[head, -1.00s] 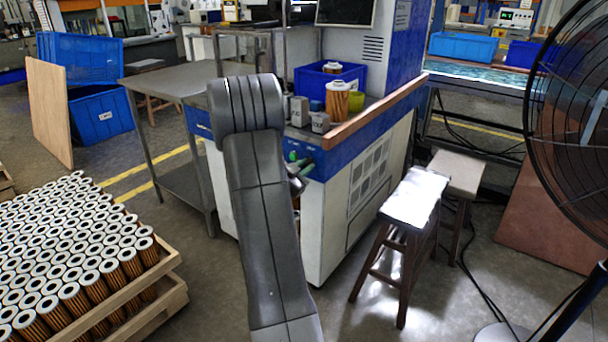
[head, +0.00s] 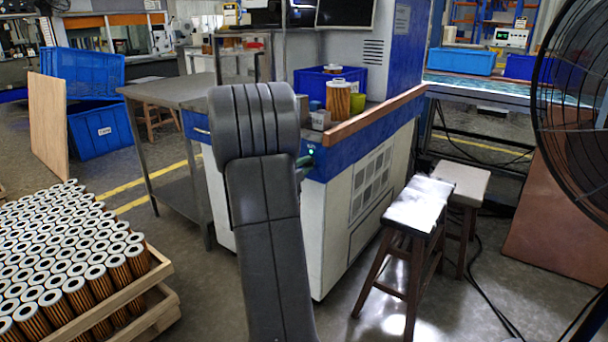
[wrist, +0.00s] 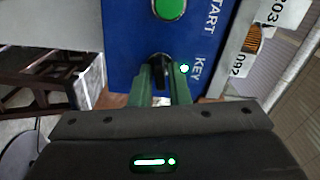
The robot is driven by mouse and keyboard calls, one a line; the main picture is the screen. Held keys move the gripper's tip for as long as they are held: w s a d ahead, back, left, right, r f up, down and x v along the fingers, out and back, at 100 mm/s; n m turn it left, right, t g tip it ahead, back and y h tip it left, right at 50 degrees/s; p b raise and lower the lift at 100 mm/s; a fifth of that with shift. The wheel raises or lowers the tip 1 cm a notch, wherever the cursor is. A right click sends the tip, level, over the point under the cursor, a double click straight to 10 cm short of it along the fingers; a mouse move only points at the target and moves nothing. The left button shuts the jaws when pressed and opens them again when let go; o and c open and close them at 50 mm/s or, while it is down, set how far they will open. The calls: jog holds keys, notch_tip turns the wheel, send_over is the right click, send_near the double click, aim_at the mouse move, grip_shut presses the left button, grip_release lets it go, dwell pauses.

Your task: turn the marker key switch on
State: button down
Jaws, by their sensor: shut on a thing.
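The marker's blue panel (wrist: 124,30) fills the upper wrist view, with a green START button (wrist: 170,7) at its top edge. Below it is the key switch (wrist: 158,61), labelled KEY, with a dark round collar. My gripper's (wrist: 161,85) green fingers are shut on the dark key, which stands between them. The fingers hide most of the key, so its exact angle is hard to tell. A small lamp (wrist: 184,68) right of the switch glows pale green. In the head view my arm covers most of the gripper and the switch, at the marker's (head: 332,220) blue front corner.
On the marker's top are a blue bin (head: 317,95), a filter cartridge (head: 338,99) and small grey blocks. Two stools (head: 417,203) stand at its right, a fan (head: 575,110) further right. A crate of cartridges (head: 150,284) is at lower left.

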jog(key=shift+f+m+b, duration=0.15)
jog(key=shift+m+b, duration=0.7)
jog(key=shift+m, duration=0.25)
jog(key=c, duration=1.5)
grip_release()
jog(key=shift+c, duration=0.2)
jog(key=p+v, duration=0.3)
jog(key=v, duration=1)
jog(key=shift+s+a, duration=0.25)
jog(key=shift+s, duration=0.1)
jog(key=shift+w, duration=0.1)
